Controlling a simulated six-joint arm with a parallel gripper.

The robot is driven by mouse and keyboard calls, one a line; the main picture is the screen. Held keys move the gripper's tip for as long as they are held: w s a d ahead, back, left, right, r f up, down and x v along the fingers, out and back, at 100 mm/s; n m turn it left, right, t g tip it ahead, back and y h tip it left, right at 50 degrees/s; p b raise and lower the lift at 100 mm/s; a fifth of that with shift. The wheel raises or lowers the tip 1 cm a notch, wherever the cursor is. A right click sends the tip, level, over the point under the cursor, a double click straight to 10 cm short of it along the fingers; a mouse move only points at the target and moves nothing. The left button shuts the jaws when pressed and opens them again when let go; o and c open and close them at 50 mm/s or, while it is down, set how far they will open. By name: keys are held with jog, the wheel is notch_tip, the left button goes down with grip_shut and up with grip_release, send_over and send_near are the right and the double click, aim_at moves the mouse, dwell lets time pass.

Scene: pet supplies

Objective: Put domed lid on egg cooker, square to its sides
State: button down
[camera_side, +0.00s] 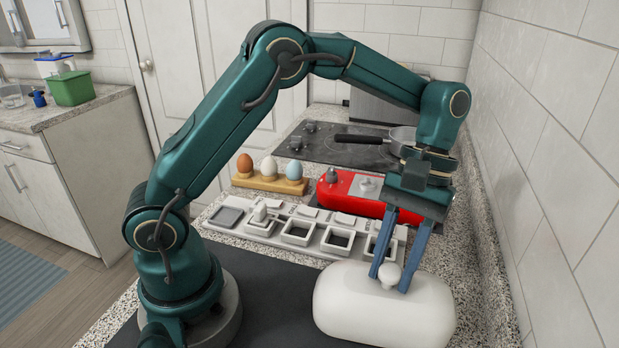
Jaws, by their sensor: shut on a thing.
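The domed lid (345,300) is a white, rounded oblong with a small round knob on top, in the right foreground. My gripper (389,282) points down at it, its two blue fingers on either side of the knob and shut on it. I cannot tell whether the lid rests on the dark mat or hangs just above it. A red appliance (336,193) with a grey top panel and small knobs, apparently the egg cooker, stands farther back. My gripper and wrist hide part of its right side.
A pale tray (270,228) with several square compartments lies between the lid and the red appliance. A wooden holder (268,184) with three eggs stands left of the appliance. A pan (400,138) sits on the hob behind. A tiled wall (555,170) bounds the right side.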

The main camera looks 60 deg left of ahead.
notch_tip(320, 180, up, 2)
jog(key=shift+w, duration=0.1)
jog(key=s+a+r, duration=0.1)
jog(key=a+r, duration=0.6)
jog(key=a, duration=0.4)
jog(key=w+a+n+t+y, duration=0.1)
jog(key=w+a+n+t, duration=0.1)
jog(key=w+n, duration=0.4)
jog(key=w+a+n+t+y, duration=0.1)
jog(key=w+a+n+t, duration=0.2)
jog(key=n, duration=1.4)
jog(key=w+a+n+t+y, duration=0.2)
jog(key=w+a+n, duration=0.3)
jog(key=w+n, duration=0.5)
jog(key=shift+f+n+t, duration=0.45)
jog(key=shift+n+t, duration=0.05)
jog(key=shift+n, duration=0.5)
jog(key=shift+f, duration=0.1)
